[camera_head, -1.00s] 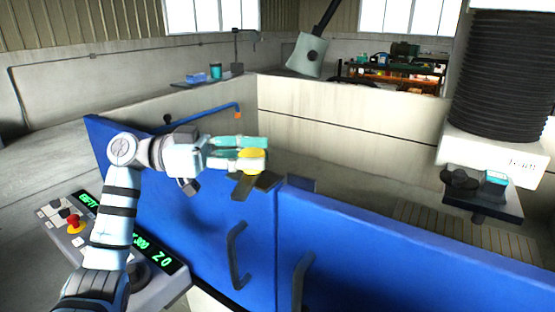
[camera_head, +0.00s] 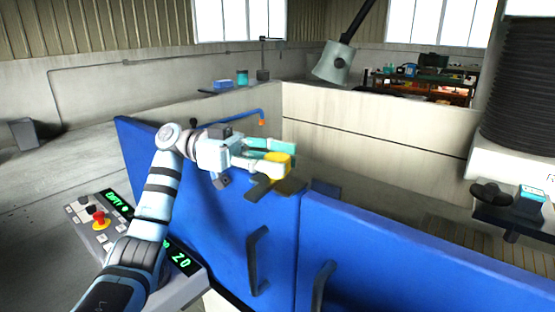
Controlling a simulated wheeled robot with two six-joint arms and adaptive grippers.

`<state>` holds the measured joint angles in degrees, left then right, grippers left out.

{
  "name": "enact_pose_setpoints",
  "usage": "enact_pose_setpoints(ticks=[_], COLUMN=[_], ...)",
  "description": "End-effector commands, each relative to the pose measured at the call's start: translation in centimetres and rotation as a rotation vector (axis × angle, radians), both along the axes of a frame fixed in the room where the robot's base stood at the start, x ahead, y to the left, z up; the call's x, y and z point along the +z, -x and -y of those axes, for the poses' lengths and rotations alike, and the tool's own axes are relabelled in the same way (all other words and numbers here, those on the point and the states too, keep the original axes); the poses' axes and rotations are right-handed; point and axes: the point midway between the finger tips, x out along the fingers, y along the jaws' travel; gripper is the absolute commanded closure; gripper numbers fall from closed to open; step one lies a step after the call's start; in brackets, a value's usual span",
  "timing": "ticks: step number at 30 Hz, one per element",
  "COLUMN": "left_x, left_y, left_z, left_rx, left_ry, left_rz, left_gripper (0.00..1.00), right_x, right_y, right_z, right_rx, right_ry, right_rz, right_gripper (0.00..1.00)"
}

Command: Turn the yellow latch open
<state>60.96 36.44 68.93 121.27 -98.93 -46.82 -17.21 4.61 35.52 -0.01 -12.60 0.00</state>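The yellow latch (camera_head: 279,166) sits at the top of the blue doors, above a dark bracket, close to where the left blue door (camera_head: 228,218) meets the right blue door (camera_head: 400,252). My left gripper (camera_head: 272,154) reaches it from the left, with teal pads on its fingers. The fingers are a little apart; one passes behind the latch and the other ends at its left side. The latch overlaps the fingertips, so I cannot tell whether they grip it. My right gripper is out of view.
Two dark door handles (camera_head: 257,260) (camera_head: 321,287) stick out below the latch. A control panel with a red emergency button (camera_head: 99,218) lies beneath my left arm. A grey lamp head (camera_head: 333,63) hangs behind, and a black bellows column (camera_head: 520,85) stands at right.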

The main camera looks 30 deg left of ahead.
Motion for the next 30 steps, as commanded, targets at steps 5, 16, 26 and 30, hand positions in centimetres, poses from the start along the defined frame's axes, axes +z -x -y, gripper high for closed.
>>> enact_pose_setpoints(ticks=[5,16,26,30], left_x=[-0.1,0.0,0.0,-0.1], left_y=[0.0,0.0,0.5,0.6], left_z=[0.0,-1.4,-7.3,-7.5], left_rx=[-0.001,0.0,0.0,-0.001], left_ry=[-0.001,0.0,0.0,-0.001], left_rz=[-0.001,-0.001,-0.001,-0.001], left_gripper=[0.42,0.42,0.42,0.42], right_x=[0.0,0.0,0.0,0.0], right_y=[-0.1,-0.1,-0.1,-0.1], right_z=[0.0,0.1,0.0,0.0], right_rx=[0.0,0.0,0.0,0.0], right_ry=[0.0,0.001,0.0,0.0], right_rz=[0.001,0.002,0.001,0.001], right_gripper=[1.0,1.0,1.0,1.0])
